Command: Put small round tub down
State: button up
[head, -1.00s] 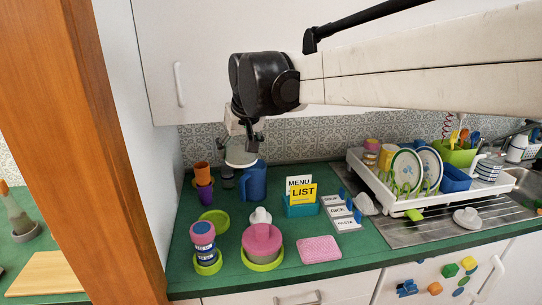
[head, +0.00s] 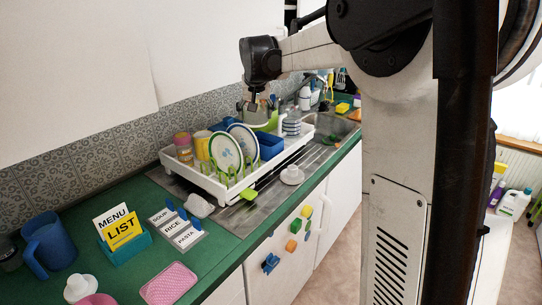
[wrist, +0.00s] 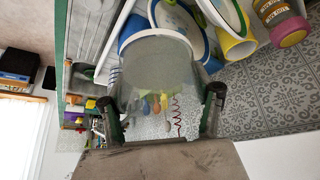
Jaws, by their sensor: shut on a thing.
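The small round tub (wrist: 155,72) is a grey, cloudy, see-through tub in the wrist view. My gripper (wrist: 162,108) is shut on it, with one dark finger on each side. In the head view my gripper (head: 254,105) is above the back of the white dish rack (head: 214,184), near the green utensil caddy (head: 264,123). The tub cannot be made out clearly there. Whether it touches anything below cannot be told.
The rack holds plates (head: 226,152), a blue bin (head: 270,146) and cups. Green counter near the labels (head: 178,228) is partly clear.

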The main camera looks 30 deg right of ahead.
jog(key=w+d+f+m+h, duration=0.1)
jog(key=w+d+f+m, duration=0.15)
jog(key=d, duration=0.55)
jog(key=w+d+f+m, duration=0.1)
jog(key=w+d+f, duration=0.25)
jog(key=d, duration=0.45)
jog(key=m+g+h+b, duration=0.2)
jog(key=m, duration=0.1)
send_over(320, 151)
jog(key=s+a, duration=0.2)
jog(key=f, duration=1.4)
jog(key=shift+w+d, duration=0.15)
jog(key=shift+w, duration=0.1)
jog(key=shift+f, duration=2.1)
jog(key=shift+f, duration=0.1)
jog(key=shift+f, duration=0.1)
jog(key=o, duration=1.1)
